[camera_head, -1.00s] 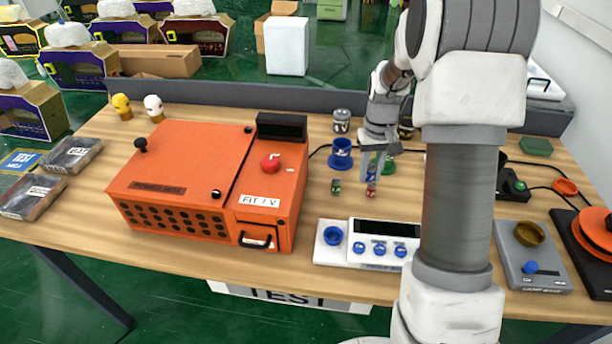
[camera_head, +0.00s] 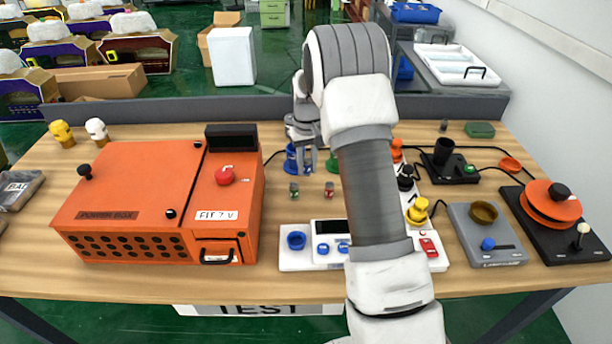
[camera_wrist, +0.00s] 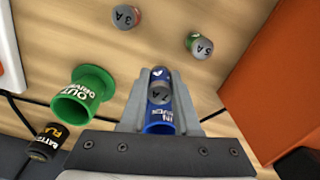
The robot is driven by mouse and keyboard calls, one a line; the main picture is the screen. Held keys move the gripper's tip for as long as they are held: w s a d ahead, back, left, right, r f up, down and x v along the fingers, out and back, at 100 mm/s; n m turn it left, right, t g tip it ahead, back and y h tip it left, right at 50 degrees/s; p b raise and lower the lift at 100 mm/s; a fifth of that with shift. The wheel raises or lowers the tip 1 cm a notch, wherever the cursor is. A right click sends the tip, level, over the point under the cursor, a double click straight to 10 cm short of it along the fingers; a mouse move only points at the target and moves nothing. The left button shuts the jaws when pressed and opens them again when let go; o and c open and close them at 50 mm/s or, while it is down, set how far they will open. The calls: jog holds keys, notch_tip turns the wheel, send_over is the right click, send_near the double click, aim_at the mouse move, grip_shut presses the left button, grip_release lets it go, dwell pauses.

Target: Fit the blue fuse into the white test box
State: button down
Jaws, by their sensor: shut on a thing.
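My gripper (camera_wrist: 161,74) is shut on the blue fuse (camera_wrist: 159,92), which shows between the fingers in the wrist view with its grey band facing the camera. In the head view my gripper (camera_head: 309,165) is above the back middle of the table, beside the blue cup (camera_head: 291,160); the fuse cannot be made out there. The white test box (camera_head: 296,262) lies at the table's front middle. It has a blue ring socket (camera_head: 296,240) at its left, a dark display and blue knobs. My arm hides part of it.
A green fuse (camera_head: 294,190) and a red fuse (camera_head: 329,190) stand behind the test box. The green cup (camera_wrist: 83,95) is left of my gripper in the wrist view. The orange power box (camera_head: 135,200) fills the left. A grey device (camera_head: 485,240) stands right.

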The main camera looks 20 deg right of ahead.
aim_at(306, 174)
jog(key=shift+f, duration=2)
jog(key=shift+f, duration=0.15)
jog(key=c, duration=0.6)
grip_release()
jog(key=shift+c, duration=0.2)
